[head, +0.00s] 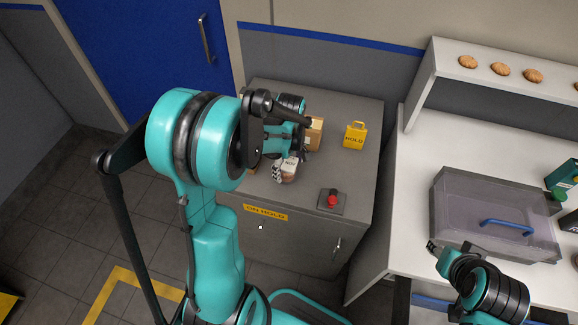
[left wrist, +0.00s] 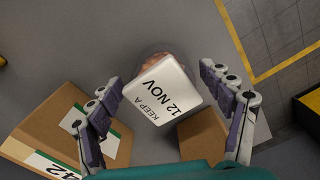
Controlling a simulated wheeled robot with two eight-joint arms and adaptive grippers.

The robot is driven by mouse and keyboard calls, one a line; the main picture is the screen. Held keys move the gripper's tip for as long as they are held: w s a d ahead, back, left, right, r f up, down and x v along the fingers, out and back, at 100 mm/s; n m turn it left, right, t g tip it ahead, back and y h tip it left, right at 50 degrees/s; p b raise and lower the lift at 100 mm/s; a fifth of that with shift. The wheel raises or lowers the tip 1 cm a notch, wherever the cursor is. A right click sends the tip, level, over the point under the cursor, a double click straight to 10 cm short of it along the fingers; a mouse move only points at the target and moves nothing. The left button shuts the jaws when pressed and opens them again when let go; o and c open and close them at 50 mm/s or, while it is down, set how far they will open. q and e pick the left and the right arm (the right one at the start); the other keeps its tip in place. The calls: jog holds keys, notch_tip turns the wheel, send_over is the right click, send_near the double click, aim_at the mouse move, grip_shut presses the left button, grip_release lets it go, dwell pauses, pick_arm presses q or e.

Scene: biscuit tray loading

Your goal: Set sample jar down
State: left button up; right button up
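The sample jar (head: 289,174) stands on the grey cabinet top (head: 345,105), near its front left part. In the left wrist view the jar (left wrist: 160,92) shows from above, with a white label reading "KEEP A 12 NOV" and brown contents just beyond it. My left gripper (head: 284,168) is down at the jar. Its two fingers are spread on either side, with narrow gaps to the label in the left wrist view (left wrist: 162,85). The jar's base is hidden. My right gripper (head: 440,252) is at lower right, away from the jar; its finger opening is unclear.
Cardboard boxes flank the jar, one at left (left wrist: 40,125) and one at right (left wrist: 205,137). A yellow HOLD tag (head: 354,137) and a red button (head: 332,201) are also on the cabinet. A lidded bin with a blue handle (head: 450,205) is on the white counter (head: 415,160).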

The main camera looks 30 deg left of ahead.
aim_at(289, 163)
pick_arm(q)
jog(key=shift+r+p, duration=0.3)
jog(key=shift+r, duration=0.3)
notch_tip(289, 163, up, 11)
jog(key=p, duration=0.3)
jog(key=s+d+r+m+t, duration=0.2)
jog(key=s+d+m+t, duration=0.1)
jog(key=s+d+m, duration=0.2)
jog(key=s+d+r+m+t, duration=0.2)
jog(key=s+d+m+t, duration=0.2)
jog(key=m, duration=0.6)
jog(key=shift+s+d+r+m, duration=0.3)
jog(key=shift+s+d+r, duration=0.15)
jog(key=shift+s, duration=0.75)
jog(key=shift+f, duration=0.15)
